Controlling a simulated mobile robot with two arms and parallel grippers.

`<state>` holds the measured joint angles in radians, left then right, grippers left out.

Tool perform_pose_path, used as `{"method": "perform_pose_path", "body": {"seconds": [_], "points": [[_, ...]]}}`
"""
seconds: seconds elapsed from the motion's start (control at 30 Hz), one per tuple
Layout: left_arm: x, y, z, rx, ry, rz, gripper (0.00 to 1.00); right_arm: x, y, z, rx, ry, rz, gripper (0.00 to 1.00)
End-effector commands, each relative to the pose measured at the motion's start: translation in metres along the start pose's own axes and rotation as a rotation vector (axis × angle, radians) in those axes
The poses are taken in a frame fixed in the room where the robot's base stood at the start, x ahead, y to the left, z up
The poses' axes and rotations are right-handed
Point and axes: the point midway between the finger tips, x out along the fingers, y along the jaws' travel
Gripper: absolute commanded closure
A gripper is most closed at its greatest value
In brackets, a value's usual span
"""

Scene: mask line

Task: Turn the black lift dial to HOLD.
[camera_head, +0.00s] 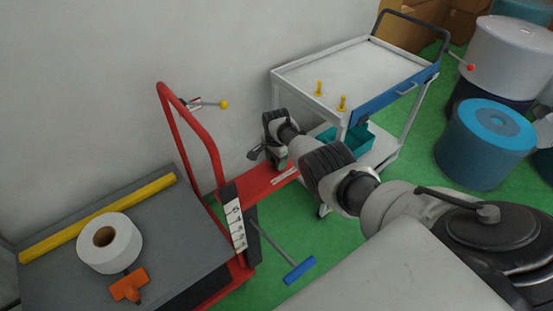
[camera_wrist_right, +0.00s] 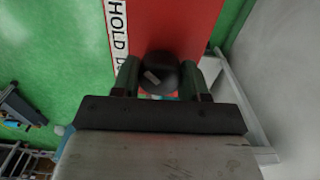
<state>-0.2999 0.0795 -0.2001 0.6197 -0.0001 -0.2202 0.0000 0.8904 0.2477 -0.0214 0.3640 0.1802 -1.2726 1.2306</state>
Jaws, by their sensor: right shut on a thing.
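The black dial (camera_wrist_right: 165,66) is a round knob on a red panel (camera_wrist_right: 180,20) in the right wrist view. It sits between the two fingers of my right gripper (camera_wrist_right: 168,80), which is shut on it. A short light mark shows on the dial's left part. A white label strip (camera_wrist_right: 119,30) left of the dial reads HOLD, with more lettering partly hidden below. In the head view my right gripper (camera_head: 274,158) is at the red panel (camera_head: 255,187); the dial cannot be made out there. My left gripper is not in view.
A red-handled cart (camera_head: 215,160) with a grey top carries a white roll (camera_head: 110,250), a yellow bar (camera_head: 95,218) and an orange tool (camera_head: 130,286). A white trolley (camera_head: 350,68) stands behind my right arm. Blue drums (camera_head: 470,155) stand at right. A blue-ended tool (camera_head: 299,270) shows over the green floor.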

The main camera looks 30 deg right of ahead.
Motion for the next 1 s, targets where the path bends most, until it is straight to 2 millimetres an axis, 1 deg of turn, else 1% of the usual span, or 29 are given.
{"method": "perform_pose_path", "body": {"seconds": [0.23,0.6,0.63,0.7,0.8,1.0], "points": [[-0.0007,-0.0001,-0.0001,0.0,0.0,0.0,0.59,-0.0013,-0.0009,-0.0011,0.042,0.002,-0.003,0.8],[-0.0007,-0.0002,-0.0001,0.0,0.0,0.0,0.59,-0.0014,-0.001,-0.0011,0.045,0.002,-0.003,0.8],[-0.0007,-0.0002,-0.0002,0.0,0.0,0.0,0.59,-0.0014,-0.001,-0.0011,0.045,0.002,-0.004,0.54],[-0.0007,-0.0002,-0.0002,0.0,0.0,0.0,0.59,-0.0014,-0.0009,-0.001,0.045,0.002,-0.003,0.44],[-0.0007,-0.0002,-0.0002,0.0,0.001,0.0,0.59,-0.001,-0.0007,-0.0008,0.044,0.001,-0.003,0.3],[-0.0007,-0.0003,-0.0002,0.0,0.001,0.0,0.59,-0.0005,-0.0003,-0.0005,0.043,0.001,-0.001,0.3]]}}
